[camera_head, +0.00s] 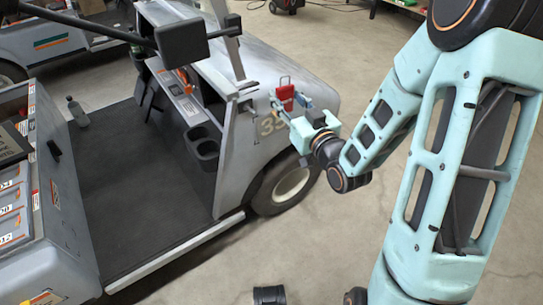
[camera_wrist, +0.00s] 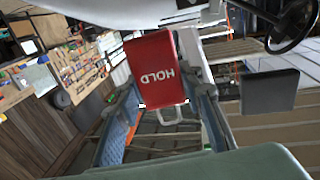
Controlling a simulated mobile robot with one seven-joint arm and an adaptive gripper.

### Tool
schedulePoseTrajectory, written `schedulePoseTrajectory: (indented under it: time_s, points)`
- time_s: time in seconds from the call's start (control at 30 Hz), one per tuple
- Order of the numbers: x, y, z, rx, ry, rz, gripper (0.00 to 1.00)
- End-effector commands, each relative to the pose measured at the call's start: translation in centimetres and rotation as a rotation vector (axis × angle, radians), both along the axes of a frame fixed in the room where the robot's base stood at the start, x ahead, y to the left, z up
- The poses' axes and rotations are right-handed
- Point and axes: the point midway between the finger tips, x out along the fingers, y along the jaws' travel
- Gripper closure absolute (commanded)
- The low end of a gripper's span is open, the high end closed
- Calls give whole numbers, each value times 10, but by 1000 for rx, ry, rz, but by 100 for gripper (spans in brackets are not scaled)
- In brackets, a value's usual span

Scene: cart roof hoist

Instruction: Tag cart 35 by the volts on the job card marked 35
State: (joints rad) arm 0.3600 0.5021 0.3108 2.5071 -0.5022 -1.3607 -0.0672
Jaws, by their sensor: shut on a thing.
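A red tag marked HOLD (camera_wrist: 157,68) with a metal loop (camera_wrist: 170,116) is between the fingers of my gripper (camera_wrist: 163,92); its lettering is upside down in the wrist view. In the head view my gripper (camera_head: 291,103) holds the red tag (camera_head: 285,92) upright, loop on top, close to the front side of the grey cart (camera_head: 235,150). The cart carries a number (camera_head: 271,121) that looks like 35, partly covered by my gripper. I cannot tell whether the tag touches the cart. No job card marked 35 is readable.
Labelled light panels (camera_head: 12,205) lie at the left edge. A black mirror (camera_wrist: 269,92) and a steering wheel (camera_wrist: 292,25) show in the wrist view. Another cart (camera_head: 50,42) stands behind. Concrete floor in front is mostly clear.

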Motion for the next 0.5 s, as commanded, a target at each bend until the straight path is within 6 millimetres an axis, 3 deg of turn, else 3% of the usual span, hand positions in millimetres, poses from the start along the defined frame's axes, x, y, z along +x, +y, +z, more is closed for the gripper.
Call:
schedulePoseTrajectory:
  time_s: [0.03, 0.2, 0.5]
  points:
    - [-3, 3, -26, 2, 1, 17, 95]
    - [-14, 16, -67, 5, 1, 80, 95]
    - [-30, 33, -113, 11, 0, 164, 95]
